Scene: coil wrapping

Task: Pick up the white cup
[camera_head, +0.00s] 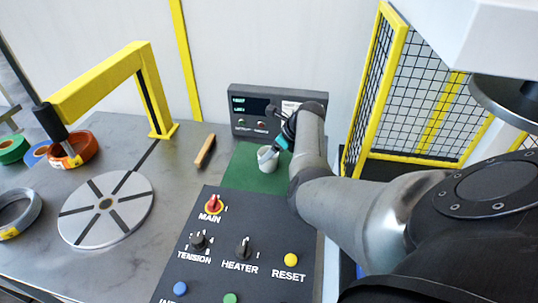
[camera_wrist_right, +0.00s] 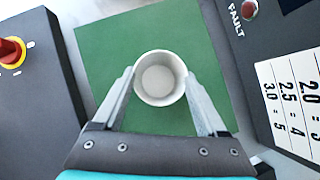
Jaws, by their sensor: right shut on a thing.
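The white cup (camera_head: 268,160) stands upright on or just above the green mat (camera_head: 240,168), in front of the dark instrument box. In the right wrist view the cup (camera_wrist_right: 160,78) is seen from above and looks empty. My right gripper (camera_head: 270,151) reaches down to the cup from the right. In the right wrist view its fingers (camera_wrist_right: 160,82) lie on opposite sides of the cup, shut on it. I cannot tell whether the cup touches the mat. My left gripper is not in view.
A control panel (camera_head: 228,262) with knobs and buttons lies in front of the mat. The instrument box (camera_head: 245,118) stands behind it. At left are a slotted disc (camera_head: 78,222), a yellow arch (camera_head: 100,82) and coils. A wooden-looking bar (camera_head: 205,151) lies left of the mat.

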